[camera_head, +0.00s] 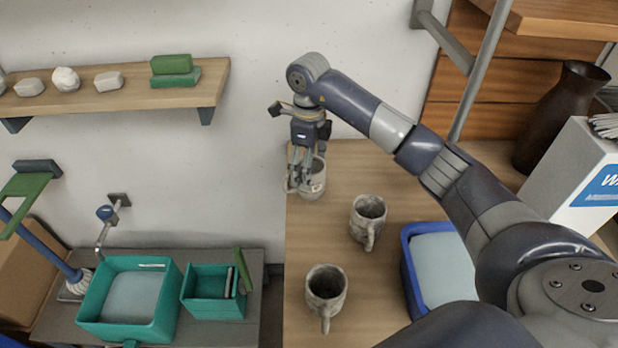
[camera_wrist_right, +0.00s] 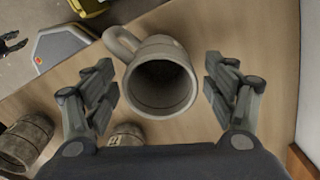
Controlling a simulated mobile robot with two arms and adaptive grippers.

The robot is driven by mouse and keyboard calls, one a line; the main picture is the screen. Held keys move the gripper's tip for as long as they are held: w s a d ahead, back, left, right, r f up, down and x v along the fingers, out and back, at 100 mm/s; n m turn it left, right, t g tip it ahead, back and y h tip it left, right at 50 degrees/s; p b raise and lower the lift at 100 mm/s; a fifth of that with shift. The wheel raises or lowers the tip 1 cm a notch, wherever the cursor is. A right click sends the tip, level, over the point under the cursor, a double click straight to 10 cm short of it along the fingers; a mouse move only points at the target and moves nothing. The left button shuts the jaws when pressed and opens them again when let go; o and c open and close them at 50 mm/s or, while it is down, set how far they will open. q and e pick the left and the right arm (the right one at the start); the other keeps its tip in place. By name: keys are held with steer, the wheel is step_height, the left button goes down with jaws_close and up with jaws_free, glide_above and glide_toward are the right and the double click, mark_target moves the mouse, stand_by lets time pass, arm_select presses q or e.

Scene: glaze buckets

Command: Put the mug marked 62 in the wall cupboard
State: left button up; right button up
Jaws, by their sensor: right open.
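Three grey-brown mugs stand on the wooden bench. The mug by the wall (camera_head: 314,184) is at my right gripper (camera_head: 306,160) in the head view, partly hidden by its fingers. In the right wrist view this mug (camera_wrist_right: 161,82) faces me mouth-up, with its handle to the upper left, between the spread fingers of my right gripper (camera_wrist_right: 160,88). The gripper is open, with gaps on both sides. The middle mug (camera_head: 368,220) and the front mug (camera_head: 326,290) stand apart from it. I cannot read a number on any mug. I cannot identify the wall cupboard. My left gripper is not in view.
A wall shelf (camera_head: 130,98) holds several small blocks. A teal basin (camera_head: 130,332) and teal box (camera_head: 212,305) stand lower left. A blue tray (camera_head: 412,283), white box (camera_head: 575,180) and dark vase (camera_head: 550,120) stand on the right. A wooden shelf (camera_head: 565,18) with grey brackets is upper right.

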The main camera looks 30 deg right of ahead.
step_height(320, 180, up, 8)
steer(key=b, duration=0.1)
stand_by(0.7)
